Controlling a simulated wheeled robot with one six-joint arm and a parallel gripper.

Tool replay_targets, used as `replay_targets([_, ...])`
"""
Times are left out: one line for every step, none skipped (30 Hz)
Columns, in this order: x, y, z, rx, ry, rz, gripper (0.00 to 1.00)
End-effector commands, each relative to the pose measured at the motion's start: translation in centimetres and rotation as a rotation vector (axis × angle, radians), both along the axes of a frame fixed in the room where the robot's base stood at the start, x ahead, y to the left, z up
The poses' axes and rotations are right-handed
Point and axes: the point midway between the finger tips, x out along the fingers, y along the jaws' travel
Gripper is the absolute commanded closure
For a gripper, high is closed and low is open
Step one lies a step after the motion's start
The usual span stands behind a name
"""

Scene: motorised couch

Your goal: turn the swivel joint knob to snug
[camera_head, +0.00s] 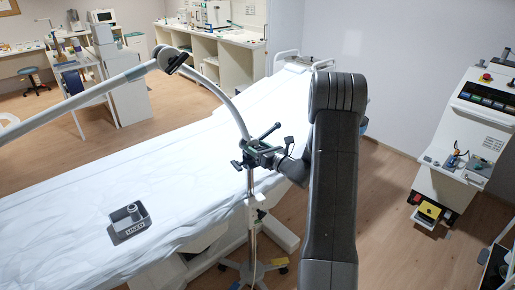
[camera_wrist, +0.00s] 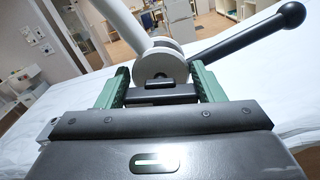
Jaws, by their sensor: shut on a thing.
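The swivel joint (camera_head: 250,146) sits on an upright metal pole beside the couch in the head view, where a curved white tube meets it. In the wrist view a round grey knob (camera_wrist: 161,64) shows between the two green fingers of my gripper (camera_wrist: 162,82). My gripper (camera_head: 262,157) is shut on the knob, one finger on each side. A black lever (camera_wrist: 250,35) with a ball end reaches out to the upper right from the joint. In the head view, my gripper and wrist hide part of the joint. I cannot tell how tight the knob is.
The couch (camera_head: 70,195) has a white sheet and carries a grey labelled tray (camera_head: 117,238) with small parts. The white tube (camera_head: 105,88) spans over the couch to the left. A white cabinet machine (camera_head: 470,130) stands at the right.

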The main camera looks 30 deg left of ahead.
Motion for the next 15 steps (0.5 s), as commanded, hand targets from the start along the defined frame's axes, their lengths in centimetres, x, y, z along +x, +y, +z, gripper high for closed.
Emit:
replay_targets([0.01, -0.01, -0.03, 0.002, 0.006, 0.000, 0.61])
replay_targets([0.01, -0.02, -0.06, 0.006, 0.014, 0.000, 0.61])
replay_targets([0.03, -0.02, -0.09, 0.012, 0.029, 0.000, 0.61])
replay_targets([0.04, -0.03, -0.11, 0.018, 0.045, 0.000, 0.61])
replay_targets([0.05, -0.03, -0.14, 0.025, 0.062, 0.000, 0.61])
replay_targets([0.08, -0.04, -0.15, 0.036, 0.088, 0.000, 0.61])
replay_targets([0.09, -0.05, -0.15, 0.044, 0.108, 0.000, 0.61])
replay_targets([0.11, -0.05, -0.16, 0.051, 0.127, 0.000, 0.61])
replay_targets([0.13, -0.06, -0.15, 0.060, 0.151, 0.000, 0.61])
replay_targets([0.13, -0.06, -0.14, 0.066, 0.166, 0.000, 0.61])
replay_targets([0.14, -0.07, -0.14, 0.072, 0.180, 0.000, 0.61])
replay_targets([0.15, -0.07, -0.13, 0.078, 0.194, 0.000, 0.61])
replay_targets([0.15, -0.07, -0.12, 0.081, 0.202, 0.000, 0.61])
replay_targets([0.15, -0.08, -0.12, 0.084, 0.209, 0.000, 0.61])
replay_targets([0.15, -0.08, -0.11, 0.085, 0.213, 0.000, 0.61])
